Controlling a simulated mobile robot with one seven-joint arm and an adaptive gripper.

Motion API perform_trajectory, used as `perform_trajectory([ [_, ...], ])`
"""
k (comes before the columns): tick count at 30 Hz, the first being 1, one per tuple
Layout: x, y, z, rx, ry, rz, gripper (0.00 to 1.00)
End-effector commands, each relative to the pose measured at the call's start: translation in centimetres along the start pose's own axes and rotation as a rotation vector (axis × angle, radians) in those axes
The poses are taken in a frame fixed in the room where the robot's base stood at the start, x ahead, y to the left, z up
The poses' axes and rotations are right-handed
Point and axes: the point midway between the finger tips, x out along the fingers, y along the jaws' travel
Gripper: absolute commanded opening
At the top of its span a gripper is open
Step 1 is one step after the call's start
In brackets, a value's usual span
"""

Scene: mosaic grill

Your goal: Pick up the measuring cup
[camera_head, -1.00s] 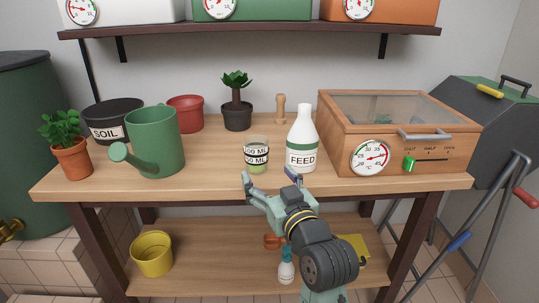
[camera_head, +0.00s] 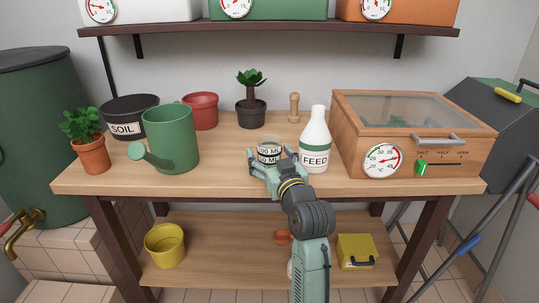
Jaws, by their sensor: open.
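The measuring cup (camera_head: 269,147) is a small clear cup with dark "100 ML" and "50 ML" marks, upright on the wooden table near its front edge. My gripper (camera_head: 272,165) is open at the cup's front and hides its lower part. One finger shows at the cup's lower left. The other is near the right side, close to the feed bottle. I cannot tell whether the fingers touch the cup.
The white feed bottle (camera_head: 314,142) stands just right of the cup. A wooden box (camera_head: 440,150) with a dial is further right. The green watering can (camera_head: 172,140) is at left, with clear tabletop (camera_head: 225,160) between it and the cup. A potted plant (camera_head: 251,113) and wooden peg (camera_head: 294,107) stand behind.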

Motion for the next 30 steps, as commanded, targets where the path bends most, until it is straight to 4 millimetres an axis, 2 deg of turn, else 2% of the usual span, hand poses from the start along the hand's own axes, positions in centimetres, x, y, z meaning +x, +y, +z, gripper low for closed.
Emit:
perform_trajectory([
  [4,-0.03,-0.01,0.02,0.0,0.0,0.0,0.73],
  [30,-0.07,0.0,0.02,0.0,0.0,0.0,0.15],
])
